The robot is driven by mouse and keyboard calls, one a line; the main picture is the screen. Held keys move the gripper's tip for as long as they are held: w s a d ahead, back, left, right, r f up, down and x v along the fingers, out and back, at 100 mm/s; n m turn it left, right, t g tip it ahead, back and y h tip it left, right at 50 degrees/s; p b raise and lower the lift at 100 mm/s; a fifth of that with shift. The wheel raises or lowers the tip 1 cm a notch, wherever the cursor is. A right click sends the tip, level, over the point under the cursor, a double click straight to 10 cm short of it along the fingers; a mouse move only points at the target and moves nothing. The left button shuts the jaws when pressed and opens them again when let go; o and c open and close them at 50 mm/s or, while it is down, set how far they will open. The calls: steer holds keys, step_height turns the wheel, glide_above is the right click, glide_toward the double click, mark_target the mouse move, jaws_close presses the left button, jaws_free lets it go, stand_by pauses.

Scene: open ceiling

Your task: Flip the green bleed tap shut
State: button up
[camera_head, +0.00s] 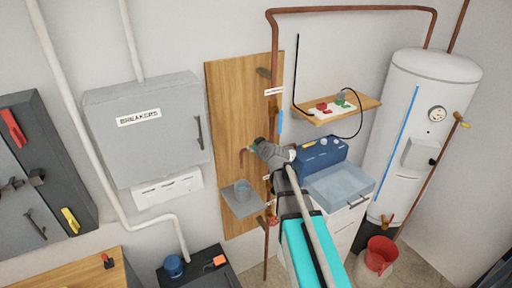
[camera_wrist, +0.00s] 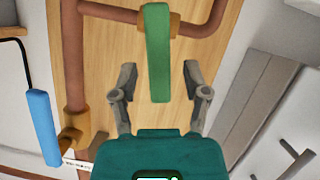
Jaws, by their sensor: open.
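The green bleed tap (camera_wrist: 158,60) shows in the wrist view as a long green lever on a brass valve body (camera_wrist: 174,26). The valve sits on a thin copper branch pipe (camera_wrist: 112,12). The lever lies across this pipe in the picture and points down towards my gripper's palm. My gripper (camera_wrist: 159,72) is open, with one finger on each side of the lever and a visible gap to both. No contact shows. In the head view my gripper (camera_head: 251,147) is at the wooden board, and the green lever cannot be made out there.
A blue lever (camera_wrist: 42,122) hangs beside the thick vertical copper pipe (camera_wrist: 72,70) at the left. The wooden board (camera_head: 226,100) backs the pipes. A blue toolbox (camera_head: 322,155) is at the right.

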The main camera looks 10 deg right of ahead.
jaws_close()
stand_by(0.3)
steer(key=shift+d, duration=0.1)
steer(key=shift+w+d+m+g+y, duration=0.15)
steer(key=shift+d+m+y, duration=0.15)
steer(key=shift+m, duration=0.25)
steer(key=shift+w+d+m+g+y, duration=0.1)
steer(key=shift+d+m+g+y, duration=0.1)
steer(key=shift+m+y, duration=0.3)
steer(key=shift+s, duration=0.1)
jaws_free()
steer(key=shift+r+p, duration=0.15)
steer(key=shift+p, duration=0.15)
